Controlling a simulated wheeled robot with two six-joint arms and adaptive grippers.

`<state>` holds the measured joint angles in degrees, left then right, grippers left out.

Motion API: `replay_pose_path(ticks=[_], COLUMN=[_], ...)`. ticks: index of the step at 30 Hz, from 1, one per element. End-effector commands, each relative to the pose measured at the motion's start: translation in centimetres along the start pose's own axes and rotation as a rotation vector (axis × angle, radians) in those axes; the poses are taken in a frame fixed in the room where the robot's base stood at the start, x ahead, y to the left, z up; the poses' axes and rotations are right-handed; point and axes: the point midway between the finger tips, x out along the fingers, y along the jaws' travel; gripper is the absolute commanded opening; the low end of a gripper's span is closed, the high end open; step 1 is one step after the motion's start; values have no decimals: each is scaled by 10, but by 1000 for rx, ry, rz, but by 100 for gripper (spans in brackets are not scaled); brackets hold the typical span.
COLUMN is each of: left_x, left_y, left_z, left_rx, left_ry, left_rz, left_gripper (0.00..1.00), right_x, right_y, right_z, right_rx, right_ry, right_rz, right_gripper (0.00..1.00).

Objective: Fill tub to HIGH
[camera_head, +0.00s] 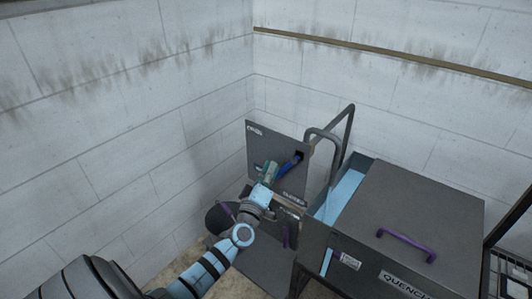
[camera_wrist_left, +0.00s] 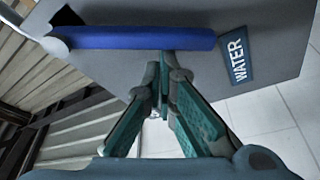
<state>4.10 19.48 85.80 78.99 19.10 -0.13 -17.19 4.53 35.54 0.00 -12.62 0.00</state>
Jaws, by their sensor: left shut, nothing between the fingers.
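The quench tub (camera_head: 405,207) is a dark box at the right with a closed-looking lid section and light blue water (camera_head: 343,192) showing in its open strip. A narrow light blue strip (camera_head: 327,262) shows on its front beside a small label. A grey panel (camera_head: 262,146) stands left of it, bearing a blue lever (camera_head: 289,165); the lever (camera_wrist_left: 140,38) and a WATER label (camera_wrist_left: 237,60) also show in the wrist view. My left gripper (camera_head: 270,170) is shut and empty, its green fingertips (camera_wrist_left: 165,65) at the lever's edge; I cannot tell if they touch.
A purple handle (camera_head: 407,243) sits on the tub's lid. A bent grey pipe (camera_head: 337,150) rises between panel and tub. Another purple handle (camera_head: 286,236) is below the panel. White block walls close off the back and left.

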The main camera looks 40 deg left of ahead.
Motion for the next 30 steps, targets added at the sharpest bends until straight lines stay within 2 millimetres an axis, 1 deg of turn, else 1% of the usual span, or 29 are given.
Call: replay_pose_path(ticks=[1, 3, 9, 15, 21, 30], left_x=[0, -2, -8, -12, -14, -16], left_y=[3, 2, 0, -1, -1, -2], left_z=[2, 7, 22, 33, 41, 45], left_rx=[-42, -105, -271, -404, -489, -533], left_ry=[-1, -1, -1, -1, 0, 0], left_rz=[-16, -38, -96, -142, -171, -187], left_gripper=[0, 0, 0, 0, 0, 0], right_x=[-10, -17, -34, -48, -56, -59], right_y=[0, 1, 2, 3, 4, 4], right_z=[-1, -2, -4, -5, -6, -6], right_rx=[0, 0, 0, 0, 0, 0], right_ry=[0, 0, 0, 0, 0, 0], right_rz=[0, 0, 0, 0, 0, 0], right_gripper=[40, 40, 40, 40, 40, 40])
